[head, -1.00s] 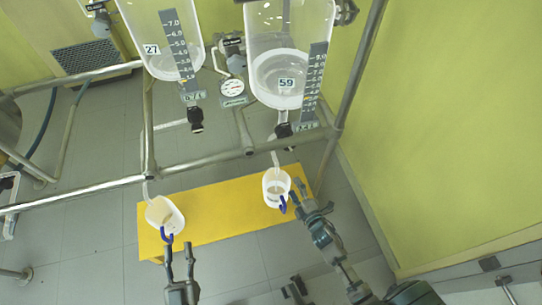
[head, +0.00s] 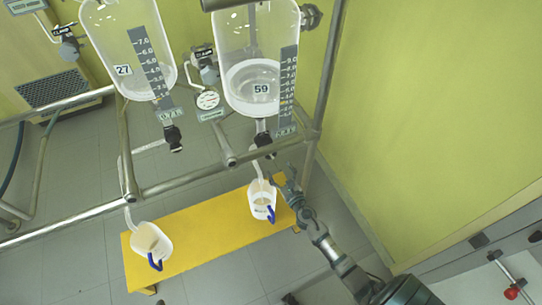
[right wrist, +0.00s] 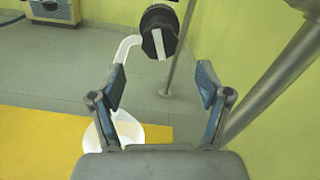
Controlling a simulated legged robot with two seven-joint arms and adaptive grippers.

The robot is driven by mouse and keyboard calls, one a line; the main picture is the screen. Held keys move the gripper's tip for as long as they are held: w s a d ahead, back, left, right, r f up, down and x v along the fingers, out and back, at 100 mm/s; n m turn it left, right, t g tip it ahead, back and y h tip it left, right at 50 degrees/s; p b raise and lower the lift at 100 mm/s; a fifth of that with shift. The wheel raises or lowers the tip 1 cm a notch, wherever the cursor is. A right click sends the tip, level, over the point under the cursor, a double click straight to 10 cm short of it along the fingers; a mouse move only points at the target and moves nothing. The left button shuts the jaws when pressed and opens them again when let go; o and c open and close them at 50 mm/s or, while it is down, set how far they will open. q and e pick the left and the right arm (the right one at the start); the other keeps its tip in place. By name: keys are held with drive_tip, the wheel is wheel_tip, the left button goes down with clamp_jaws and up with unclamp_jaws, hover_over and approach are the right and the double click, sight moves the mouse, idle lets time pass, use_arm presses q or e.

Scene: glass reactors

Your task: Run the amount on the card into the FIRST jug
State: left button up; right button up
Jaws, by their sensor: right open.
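Two glass vessels hang from a rail: vessel 27 (head: 127,45) at left and vessel 59 (head: 258,50) at right, each with a scale strip. Pale liquid shows low in vessel 59. Below each is a black outlet valve, the left one (head: 174,139) and the right one (head: 263,138). A white jug with a blue handle stands under each: left jug (head: 163,242) and right jug (head: 261,210). My right gripper (head: 283,177) is open and empty, below the right valve beside the right jug. In the wrist view the valve knob (right wrist: 158,32) lies ahead of the fingers (right wrist: 162,90), apart from them. No card is legible.
The jugs stand on a yellow bench (head: 205,240). A metal rail (head: 185,182) crosses in front of the vessels, with an upright post (head: 318,110) right of vessel 59. A round gauge (head: 208,100) sits between the vessels. A green wall closes the right side.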

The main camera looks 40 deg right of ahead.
sight(272, 157)
drive_tip(key=b+x, duration=0.1)
drive_tip(key=x, duration=0.5)
drive_tip(key=shift+w+f, duration=0.15)
drive_tip(key=shift+w, duration=0.2)
use_arm(q)
drive_tip(key=shift+s+a+r+n+t, duration=0.15)
drive_tip(key=shift+s+r+t, duration=0.3)
drive_tip(key=shift+s+t, duration=0.15)
drive_tip(key=shift+s+a+r+n+t, duration=0.15)
drive_tip(key=shift+s+r+t, duration=0.3)
drive_tip(key=shift+t, duration=0.25)
use_arm(e)
drive_tip(key=shift+w+d, duration=0.2)
drive_tip(key=shift+w, duration=0.45)
use_arm(q)
drive_tip(key=shift+s, duration=0.1)
use_arm(e)
drive_tip(key=c, duration=1.2)
